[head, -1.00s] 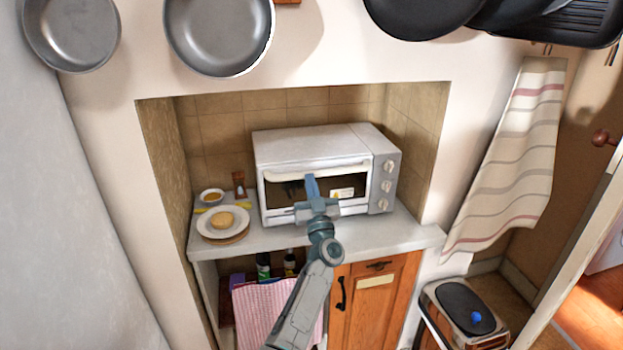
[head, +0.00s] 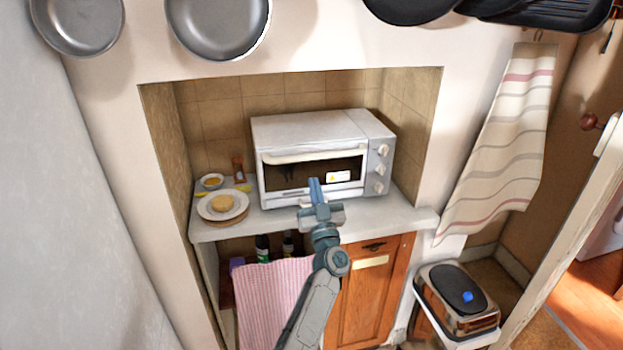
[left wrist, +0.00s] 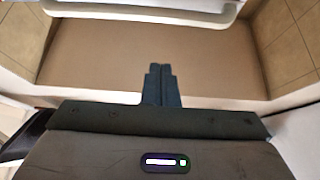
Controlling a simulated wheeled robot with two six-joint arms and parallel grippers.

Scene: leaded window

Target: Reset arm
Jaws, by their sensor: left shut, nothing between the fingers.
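My left gripper (head: 315,190) is in front of the white toaster oven (head: 318,125), near the lower edge of its door. Its fingers are shut and hold nothing. It also shows in the left wrist view (left wrist: 160,72), with its two fingers together. The oven stands in the tiled alcove with its door closed and its handle (head: 313,155) across the top of the door. My right gripper is in neither view.
A plate with a round bread-like item (head: 222,203) and a small bowl (head: 212,181) are left of the oven on the counter (head: 235,228). A pink cloth (head: 268,300) hangs below. Pans (head: 218,25) hang above. A bin (head: 457,297) stands at right.

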